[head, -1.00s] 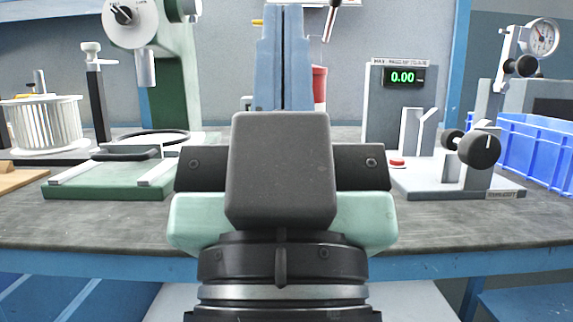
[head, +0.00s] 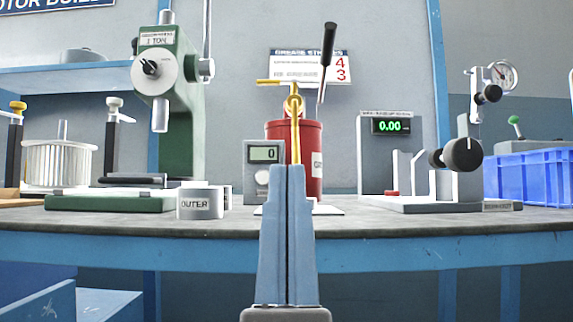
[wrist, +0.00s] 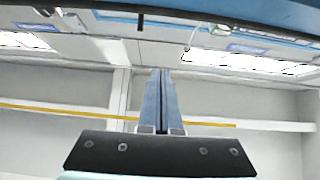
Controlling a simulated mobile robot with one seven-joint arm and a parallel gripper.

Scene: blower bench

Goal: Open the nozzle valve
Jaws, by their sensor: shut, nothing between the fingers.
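A red canister (head: 308,140) stands upright at the back middle of the bench in the head view. A brass nozzle fitting (head: 293,103) sits at its top, with a brass pipe (head: 296,140) running down in front. A yellow horizontal lever (head: 270,82), which looks like the valve handle, points left from the fitting. My gripper (head: 295,168) is shut and empty, fingers upright. In the picture its tips overlap the pipe's lower end, below the lever; I cannot tell the gap in depth. The wrist view shows the shut fingers (wrist: 160,72) against wall and ceiling, without the canister.
A black-handled rod (head: 326,65) rises beside the nozzle. A grey meter (head: 264,172) and a white cup marked OUTER (head: 200,203) stand left. A green press (head: 175,110) is further left. A display stand (head: 390,150) and a blue crate (head: 535,178) are right.

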